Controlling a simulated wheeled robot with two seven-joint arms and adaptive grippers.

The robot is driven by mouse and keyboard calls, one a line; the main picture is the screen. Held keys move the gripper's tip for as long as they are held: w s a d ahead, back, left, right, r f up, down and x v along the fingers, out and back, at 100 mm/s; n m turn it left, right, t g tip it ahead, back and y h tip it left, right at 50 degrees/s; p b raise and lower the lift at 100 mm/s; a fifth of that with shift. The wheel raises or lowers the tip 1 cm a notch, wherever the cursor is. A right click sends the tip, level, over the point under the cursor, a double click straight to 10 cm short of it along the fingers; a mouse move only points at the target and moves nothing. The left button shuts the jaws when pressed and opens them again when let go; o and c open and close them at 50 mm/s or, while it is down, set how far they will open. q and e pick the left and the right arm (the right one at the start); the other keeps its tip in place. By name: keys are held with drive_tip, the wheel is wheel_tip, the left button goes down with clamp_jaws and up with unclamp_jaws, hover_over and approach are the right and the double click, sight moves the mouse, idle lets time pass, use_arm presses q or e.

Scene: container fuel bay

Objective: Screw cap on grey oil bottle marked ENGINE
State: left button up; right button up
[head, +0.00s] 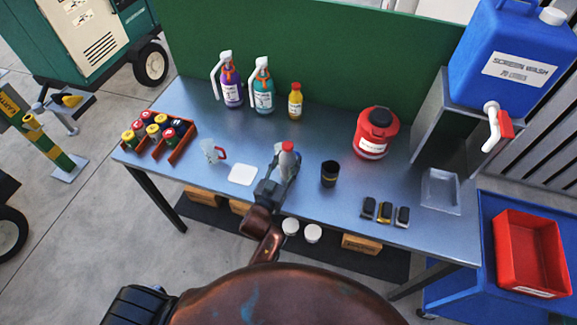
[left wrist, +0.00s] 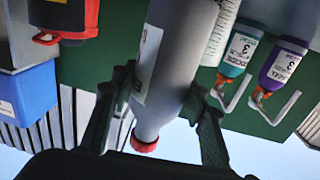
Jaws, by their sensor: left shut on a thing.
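A grey bottle (head: 285,161) with a red cap (head: 288,146) on its neck stands near the front middle of the workbench. In the left wrist view the grey bottle (left wrist: 178,65) appears upside down, with the red cap (left wrist: 145,144) at its neck end. Its label is partly hidden, and I cannot read the marking. My left gripper (head: 281,170) is shut on the bottle, one finger on each side of its body; the fingers also show in the left wrist view (left wrist: 160,85). I cannot tell how tight the cap is. My right gripper is not in view.
A dark cup (head: 329,174) stands right of the bottle, a white pad (head: 241,174) and clear jug (head: 212,152) left. A red canister (head: 375,135), small dark blocks (head: 384,213) and a metal tray (head: 441,191) are further right. Spray bottles (head: 263,92) stand behind.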

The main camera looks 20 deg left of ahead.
sight(288, 166)
use_arm(q)
drive_tip(key=shift+w+f, duration=0.1)
drive_tip(key=shift+f, duration=1.5)
drive_tip(key=shift+f, duration=0.1)
drive_tip(key=shift+f, duration=0.15)
drive_tip(key=o, duration=1.2)
drive_tip(key=shift+r, duration=0.25)
drive_tip(key=s, duration=0.4)
drive_tip(key=s+a, duration=0.1)
drive_tip(key=s, duration=0.7)
drive_tip(key=shift+a, duration=0.2)
drive_tip(key=shift+c, duration=0.3)
